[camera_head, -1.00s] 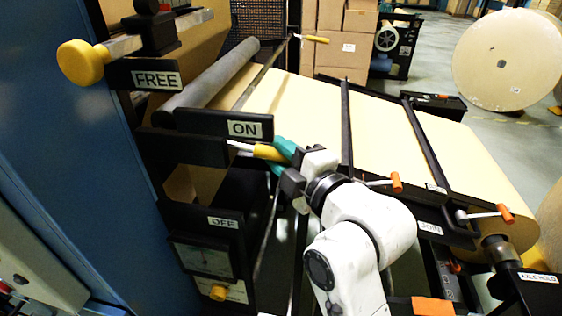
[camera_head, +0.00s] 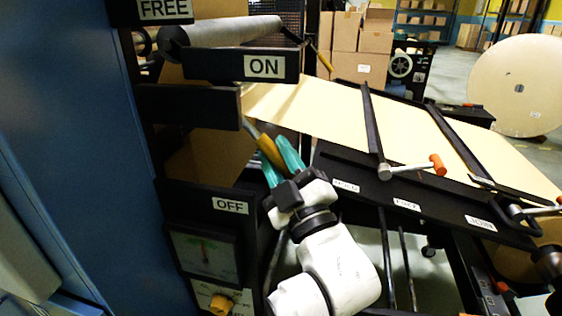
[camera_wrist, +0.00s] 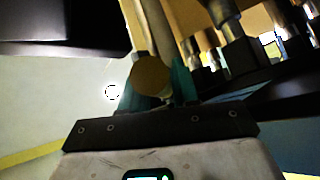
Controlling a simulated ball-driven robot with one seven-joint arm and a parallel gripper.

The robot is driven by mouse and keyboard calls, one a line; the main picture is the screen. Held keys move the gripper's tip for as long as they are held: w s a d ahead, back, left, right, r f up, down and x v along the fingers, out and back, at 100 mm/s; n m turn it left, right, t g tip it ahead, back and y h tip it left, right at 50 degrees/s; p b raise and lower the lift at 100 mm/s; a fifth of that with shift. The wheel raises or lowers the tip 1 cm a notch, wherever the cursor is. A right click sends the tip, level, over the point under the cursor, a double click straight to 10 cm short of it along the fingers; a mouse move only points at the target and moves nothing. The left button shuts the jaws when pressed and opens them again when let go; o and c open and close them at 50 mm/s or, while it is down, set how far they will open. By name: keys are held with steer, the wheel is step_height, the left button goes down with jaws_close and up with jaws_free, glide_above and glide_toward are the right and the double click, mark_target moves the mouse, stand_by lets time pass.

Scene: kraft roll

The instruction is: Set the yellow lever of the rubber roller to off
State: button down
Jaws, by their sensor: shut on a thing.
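The yellow lever (camera_head: 268,147) sticks out from the black bracket between the ON plate (camera_head: 264,66) and the OFF plate (camera_head: 231,205). It is tilted, its yellow grip end lower than its metal shaft. My gripper (camera_head: 280,160) has its teal fingers shut around the yellow grip. In the wrist view the round end of the lever (camera_wrist: 151,77) shows between the two teal fingers. The rubber roller (camera_head: 225,32) is the grey cylinder above the ON plate. The lever's pivot is hidden.
A gauge (camera_head: 205,252) and a yellow knob (camera_head: 221,304) are below the OFF plate. The blue cabinet (camera_head: 75,150) stands at left. A black rail with an orange-tipped lever (camera_head: 437,164) and the kraft paper web (camera_head: 330,110) lie to the right.

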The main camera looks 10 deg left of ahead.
steer(key=shift+a+f+m, duration=0.3)
steer(key=shift+f+m, duration=0.1)
steer(key=shift+t, duration=0.4)
steer(key=c, duration=0.9)
jaws_free()
steer(key=shift+r, duration=0.15)
steer(key=shift+b+v, duration=1.5)
steer(key=shift+v, duration=3.9)
